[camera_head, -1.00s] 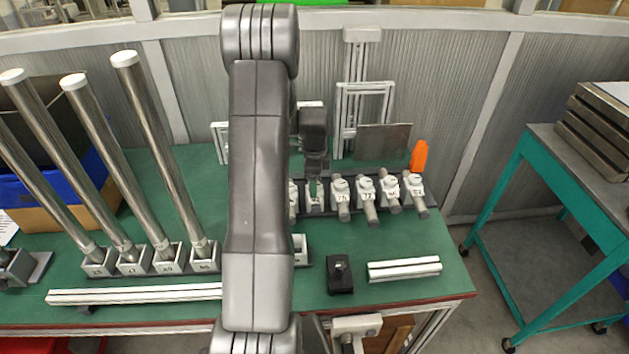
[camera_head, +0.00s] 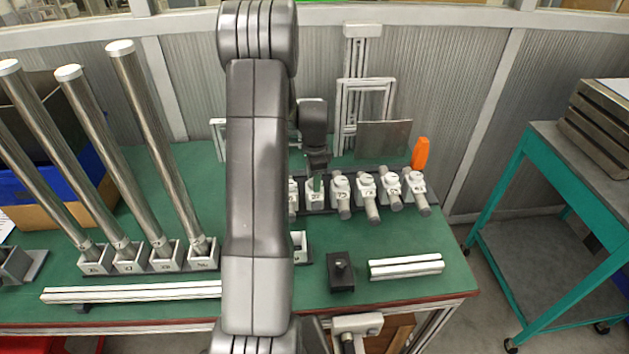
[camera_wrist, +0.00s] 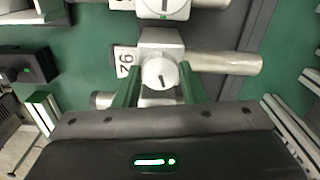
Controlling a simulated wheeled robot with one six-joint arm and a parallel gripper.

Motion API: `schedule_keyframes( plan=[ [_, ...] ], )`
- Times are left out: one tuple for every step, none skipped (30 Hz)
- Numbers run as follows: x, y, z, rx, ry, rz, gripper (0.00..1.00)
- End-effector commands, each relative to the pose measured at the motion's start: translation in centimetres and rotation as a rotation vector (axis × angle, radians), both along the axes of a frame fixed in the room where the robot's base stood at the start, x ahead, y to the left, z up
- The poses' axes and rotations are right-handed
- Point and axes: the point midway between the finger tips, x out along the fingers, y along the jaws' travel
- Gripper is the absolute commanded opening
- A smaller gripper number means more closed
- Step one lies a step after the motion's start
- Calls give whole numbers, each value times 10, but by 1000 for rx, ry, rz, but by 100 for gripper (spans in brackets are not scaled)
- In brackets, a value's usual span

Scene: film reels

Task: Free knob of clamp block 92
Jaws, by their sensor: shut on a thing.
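Clamp block 92 (camera_wrist: 162,42) is a pale block with a tag (camera_wrist: 125,62) that reads 92. A metal cylinder (camera_wrist: 230,62) sticks out to the right of the block in the wrist view. My gripper (camera_wrist: 161,90) has its two green fingers on either side of the knob and is shut on it. In the head view my gripper (camera_head: 316,186) is over a block (camera_head: 315,203) in the clamp row, and hides part of it; the knob is not clear there.
Neighbouring clamp blocks (camera_head: 366,185) stand close on the right in the row. An orange object (camera_head: 420,153) is at its right end. Tall steel tubes (camera_head: 160,155) stand at left. A black box (camera_head: 340,272) and white rails (camera_head: 405,267) lie in front on the green tabletop (camera_head: 330,235).

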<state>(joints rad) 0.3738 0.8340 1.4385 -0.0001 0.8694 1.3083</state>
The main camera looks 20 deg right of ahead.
Motion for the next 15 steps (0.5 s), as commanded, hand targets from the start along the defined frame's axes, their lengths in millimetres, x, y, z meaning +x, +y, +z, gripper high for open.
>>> schedule_keyframes(
  plan=[
    [1,0,-2,-1,-3,45,15],
    [1,0,-2,-1,-3,74,15],
    [1,0,-2,-1,-2,112,15],
    [1,0,-2,-1,-2,141,15],
    [0,0,-2,0,-2,169,15],
    [0,0,-2,0,-1,207,15],
    [0,0,-2,0,-1,236,15],
    [0,0,-2,0,-1,264,15],
    [0,0,-1,0,-2,302,15],
    [0,0,-1,-1,-2,331,15],
    [1,0,-1,-1,-2,359,15],
    [1,0,-1,-1,-2,397,15],
    [1,0,-1,-1,-3,426,15],
    [1,0,-1,-1,-3,454,15],
    [1,0,-1,-1,-2,492,15]
  ],
)
